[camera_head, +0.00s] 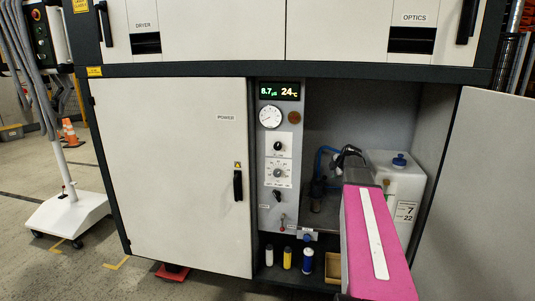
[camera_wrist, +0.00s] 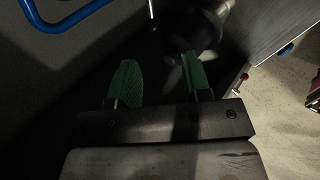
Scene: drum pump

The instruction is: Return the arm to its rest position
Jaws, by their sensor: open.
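My arm, with a pink panel (camera_head: 375,235), reaches from the lower right of the head view into the open right-hand compartment of the cabinet. In the wrist view my gripper (camera_wrist: 160,78) is open. Its two green ribbed fingers stand well apart, and I see nothing clasped between them. In the head view the dark end of the arm is in front of the compartment's back wall, just left of a white canister (camera_head: 401,177) with a blue cap. The fingers are hard to make out there.
The open door (camera_head: 490,190) stands at the right. A control panel (camera_head: 277,165) with display, gauge and knobs borders the compartment's left side. A blue hose (camera_wrist: 65,20) is close by. Small bottles (camera_head: 287,257) stand on the lower shelf. A shut POWER door (camera_head: 175,170) is at the left.

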